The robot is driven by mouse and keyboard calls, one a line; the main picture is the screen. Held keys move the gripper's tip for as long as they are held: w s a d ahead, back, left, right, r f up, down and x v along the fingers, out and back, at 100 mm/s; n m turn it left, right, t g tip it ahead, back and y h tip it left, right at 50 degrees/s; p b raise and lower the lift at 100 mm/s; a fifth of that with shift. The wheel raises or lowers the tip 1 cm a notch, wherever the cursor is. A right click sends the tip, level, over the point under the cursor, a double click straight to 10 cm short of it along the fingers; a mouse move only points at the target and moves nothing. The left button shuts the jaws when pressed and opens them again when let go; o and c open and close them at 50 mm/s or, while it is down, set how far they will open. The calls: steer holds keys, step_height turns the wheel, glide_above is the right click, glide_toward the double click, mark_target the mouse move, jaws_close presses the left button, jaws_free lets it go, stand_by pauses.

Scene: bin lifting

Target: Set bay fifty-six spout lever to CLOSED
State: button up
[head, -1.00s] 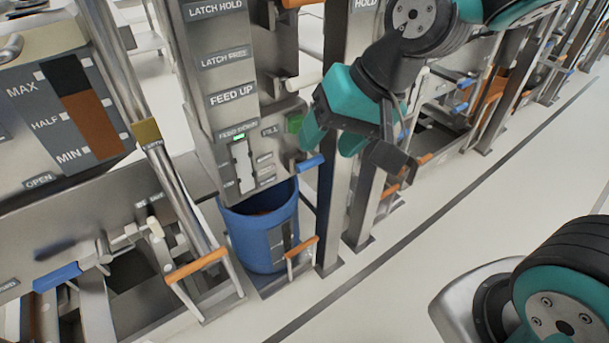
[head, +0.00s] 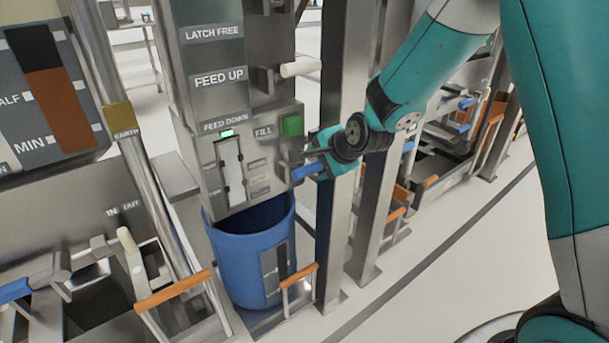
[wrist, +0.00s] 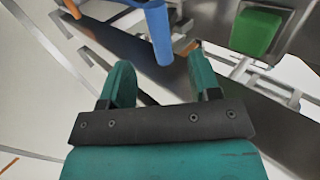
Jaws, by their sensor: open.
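A lever with a blue grip (head: 306,171) sticks out from the right side of the panel box, below the green FILL button (head: 292,125). I cannot read a bay number or a CLOSED mark beside it. The blue grip also shows in the wrist view (wrist: 159,36), its end pointing towards my gripper. My gripper (wrist: 160,70) is open, with one finger to each side of the grip's line. The grip's end is near the fingertips; I cannot tell whether they touch. In the head view my gripper (head: 326,150) is beside the lever, its fingers partly hidden by my wrist.
A blue bin (head: 250,265) stands below the panel box. A bin handle with an orange bar (head: 300,275) is beside it. A white-tipped peg (head: 300,68) sticks out above. Steel posts (head: 335,230) stand close at right.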

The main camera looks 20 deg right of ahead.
mark_target(307, 170)
steer(key=b+x, duration=0.1)
steer(key=x, duration=0.8)
steer(key=shift+s, duration=0.1)
jaws_close()
